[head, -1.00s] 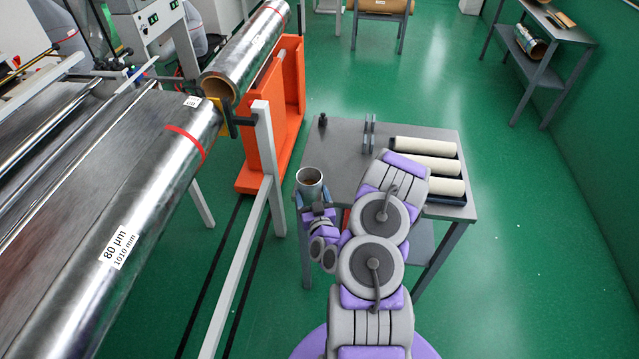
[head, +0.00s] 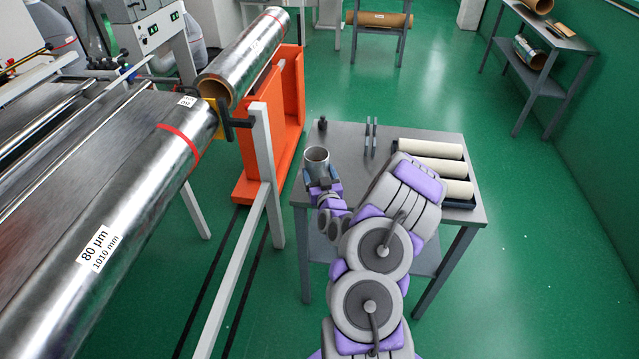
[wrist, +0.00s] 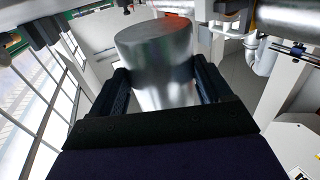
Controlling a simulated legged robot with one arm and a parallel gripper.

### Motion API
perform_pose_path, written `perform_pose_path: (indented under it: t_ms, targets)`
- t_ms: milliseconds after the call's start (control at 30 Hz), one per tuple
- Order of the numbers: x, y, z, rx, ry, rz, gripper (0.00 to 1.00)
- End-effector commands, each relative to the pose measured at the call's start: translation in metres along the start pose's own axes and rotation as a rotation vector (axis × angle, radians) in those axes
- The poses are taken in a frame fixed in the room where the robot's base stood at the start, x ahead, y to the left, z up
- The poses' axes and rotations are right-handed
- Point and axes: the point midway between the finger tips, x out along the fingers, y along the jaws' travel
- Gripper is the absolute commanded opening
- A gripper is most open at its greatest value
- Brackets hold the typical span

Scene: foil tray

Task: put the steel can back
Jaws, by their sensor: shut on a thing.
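In the wrist view the can (wrist: 158,60) fills the middle between the two dark fingers (wrist: 160,92). I cannot tell whether the can's base touches the tabletop, because my gripper hides its lower part.
Several cream rollers (head: 430,148) lie in a dark tray at the table's right. Two thin upright plates (head: 370,136) and a small dark object (head: 323,124) stand at the back. An orange frame (head: 285,130) and a white post (head: 265,170) are left of the table.

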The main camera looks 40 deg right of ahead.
Motion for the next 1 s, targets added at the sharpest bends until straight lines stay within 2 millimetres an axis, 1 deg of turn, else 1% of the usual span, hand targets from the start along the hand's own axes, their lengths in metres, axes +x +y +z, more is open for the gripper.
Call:
perform_pose_path:
  t_ms: [67,200,267,400,467,667,700,900,1000]
  targets:
    - [0.006,0.002,0.001,0.0,0.001,-0.002,0.28]
    - [0.009,0.003,0.004,0.0,-0.002,-0.002,0.28]
    - [0.009,0.003,0.01,0.0,-0.003,-0.002,0.28]
    - [0.009,0.004,0.029,0.0,-0.002,0.0,0.28]
    - [0.009,0.004,0.035,-0.001,0.0,-0.001,0.28]
    - [0.009,0.004,0.035,-0.001,0.001,-0.001,0.28]
    - [0.009,0.004,0.035,-0.001,0.0,-0.001,0.8]
    - [0.009,0.004,0.036,-0.001,-0.001,-0.001,0.99]
    - [0.009,0.004,0.036,-0.001,-0.001,-0.001,1.0]
